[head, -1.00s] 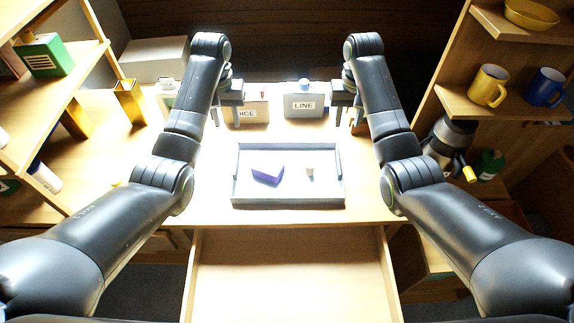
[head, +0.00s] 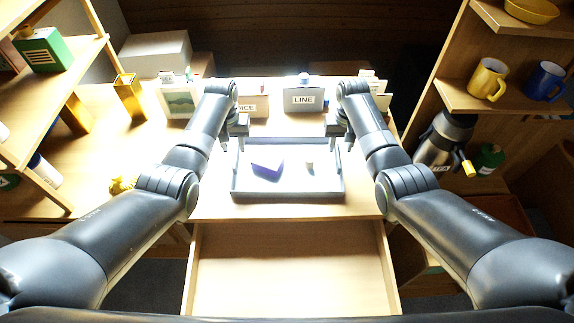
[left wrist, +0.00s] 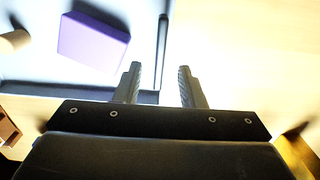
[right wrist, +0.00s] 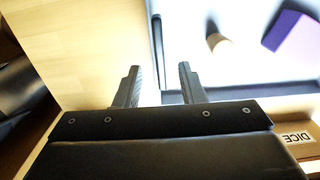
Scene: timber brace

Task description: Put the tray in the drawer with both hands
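A grey-blue tray (head: 288,194) lies on the table above an open, empty-looking drawer (head: 290,265). In it are a purple block (head: 267,163) and a small pale cylinder (head: 309,168). My left gripper (head: 232,146) is at the tray's left side; in the left wrist view its fingers (left wrist: 160,85) are apart, with the tray's side wall (left wrist: 162,50) near them. My right gripper (head: 342,146) is at the tray's right side; in the right wrist view its fingers (right wrist: 160,88) are apart near the other side wall (right wrist: 157,50). Neither visibly grips the tray.
A gold block (head: 129,97) stands to the left. Shelves flank both sides; the right one holds a yellow mug (head: 488,79) and a blue mug (head: 545,83). A flask (head: 441,137) stands below it.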

